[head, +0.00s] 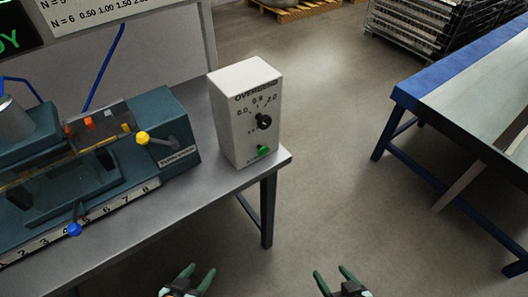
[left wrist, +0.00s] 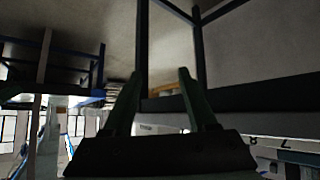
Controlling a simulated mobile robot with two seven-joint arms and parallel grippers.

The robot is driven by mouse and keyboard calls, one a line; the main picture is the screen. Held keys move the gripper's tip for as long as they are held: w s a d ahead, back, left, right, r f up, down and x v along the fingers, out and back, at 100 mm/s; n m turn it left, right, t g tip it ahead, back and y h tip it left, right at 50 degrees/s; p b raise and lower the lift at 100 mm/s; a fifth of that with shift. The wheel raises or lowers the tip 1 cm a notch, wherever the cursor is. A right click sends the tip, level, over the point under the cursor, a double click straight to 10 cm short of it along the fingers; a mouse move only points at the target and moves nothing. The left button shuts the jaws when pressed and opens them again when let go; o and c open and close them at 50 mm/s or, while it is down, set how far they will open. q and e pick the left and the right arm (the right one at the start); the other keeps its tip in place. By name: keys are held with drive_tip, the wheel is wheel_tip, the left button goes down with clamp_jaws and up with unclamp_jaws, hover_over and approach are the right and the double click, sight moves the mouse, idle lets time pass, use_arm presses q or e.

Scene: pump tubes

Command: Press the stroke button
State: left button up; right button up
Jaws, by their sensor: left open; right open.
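A green button (head: 263,151) sits low on the front of a pale box (head: 232,118) labelled "OVERBEND", below a black dial (head: 264,121). The box stands at the right corner of the grey table (head: 203,182). No label reading "stroke" is legible on the button. My left gripper (head: 201,275) is open and empty, low in the head view, in front of the table and apart from the box. It also shows in the left wrist view (left wrist: 160,75), with nothing between its fingers. My right gripper (head: 331,271) is open and empty at the bottom, right of the left one.
A teal bending machine (head: 176,117) with a yellow-knobbed lever (head: 142,137), a blue knob (head: 74,229) and a numbered scale fills the table's left side. A blue-edged table (head: 473,88) stands at the right. The floor (head: 335,190) between the tables is clear.

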use_arm(q)
clamp_jaws()
idle(1.4)
